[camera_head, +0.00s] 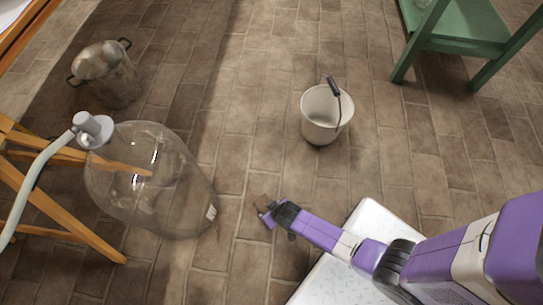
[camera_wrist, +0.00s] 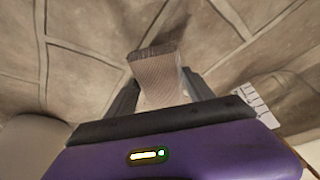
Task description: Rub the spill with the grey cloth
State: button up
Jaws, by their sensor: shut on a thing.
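My gripper (camera_head: 265,213) is low over the brick floor, between the large glass vessel and the white board. It is shut on a small, grey-brown, finely ribbed piece that I take to be the grey cloth (camera_wrist: 160,78). The cloth sticks out beyond the fingers in the wrist view, and a small brownish part of it (camera_head: 261,201) shows in the head view. I cannot tell whether it touches the floor. I cannot make out the spill clearly in either view.
The large glass vessel (camera_head: 150,185) lies close left of my gripper. A white bucket (camera_head: 321,118) stands on the floor ahead. A metal pot (camera_head: 108,75) is at the upper left, a green stool (camera_head: 460,35) at the upper right. Open brick floor lies between them.

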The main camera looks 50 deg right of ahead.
jog(key=shift+r+p, duration=1.55)
jog(key=shift+r, duration=0.6)
